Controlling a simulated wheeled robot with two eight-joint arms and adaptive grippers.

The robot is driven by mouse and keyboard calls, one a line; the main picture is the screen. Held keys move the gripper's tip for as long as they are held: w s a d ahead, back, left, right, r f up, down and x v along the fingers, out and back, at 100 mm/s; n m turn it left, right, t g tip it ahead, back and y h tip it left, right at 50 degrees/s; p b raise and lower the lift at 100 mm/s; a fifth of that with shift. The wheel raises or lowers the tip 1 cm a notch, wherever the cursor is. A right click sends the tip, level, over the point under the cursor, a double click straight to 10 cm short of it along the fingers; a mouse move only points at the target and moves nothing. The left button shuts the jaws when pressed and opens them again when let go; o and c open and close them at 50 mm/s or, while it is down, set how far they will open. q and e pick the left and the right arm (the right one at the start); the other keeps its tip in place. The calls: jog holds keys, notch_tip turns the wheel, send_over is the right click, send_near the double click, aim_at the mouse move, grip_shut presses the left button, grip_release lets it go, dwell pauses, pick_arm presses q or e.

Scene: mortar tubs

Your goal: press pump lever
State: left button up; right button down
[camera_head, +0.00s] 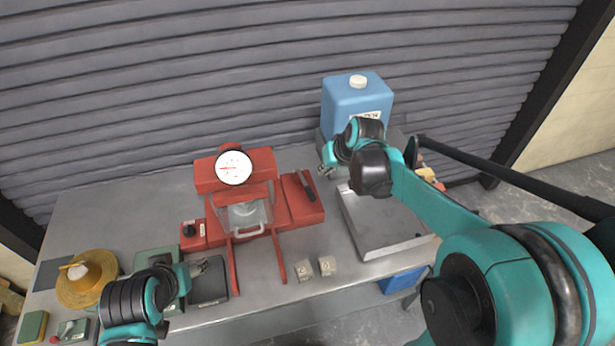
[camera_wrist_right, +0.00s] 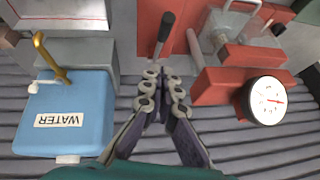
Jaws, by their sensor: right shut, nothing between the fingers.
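The red press (camera_head: 287,205) stands on the metal bench, with a round white gauge (camera_head: 234,167) on its crossbar. The pump lever (camera_head: 304,184) is a dark handle on the press's right side. My right gripper (camera_head: 323,171) is shut and empty, just right of the lever's upper end. In the right wrist view its fingertips (camera_wrist_right: 164,73) are close to the lever's end; I cannot tell whether they touch. My left gripper (camera_head: 203,264) is low at left, over a dark box; its fingers are too small to read.
A blue water container (camera_head: 357,98) stands behind my right gripper, with a brass tap (camera_wrist_right: 50,58). A grey metal plate (camera_head: 383,226) lies right of the press. Two small blocks (camera_head: 327,265) sit near the front edge. A yellow round object (camera_head: 88,280) is at left.

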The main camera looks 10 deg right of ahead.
pick_arm(q)
jog(key=shift+r, duration=0.5)
pick_arm(e)
jog(key=shift+w+r+g, duration=0.25)
jog(key=shift+r+g, duration=0.15)
jog(key=shift+r, duration=0.75)
jog(key=b, duration=0.1)
send_over(310, 189)
jog(key=d, duration=0.1)
notch_tip(310, 189, down, 9)
jog(key=shift+s+f, duration=0.35)
jog(key=shift+f, duration=0.25)
jog(key=shift+s+f, duration=0.3)
jog(key=shift+f, duration=0.3)
pick_arm(q)
jog(key=shift+f+b, duration=0.3)
jog(key=shift+f, duration=0.65)
pick_arm(e)
jog(key=shift+s+a+f, duration=0.2)
jog(key=shift+s+f, duration=0.1)
jog(key=shift+f, duration=0.35)
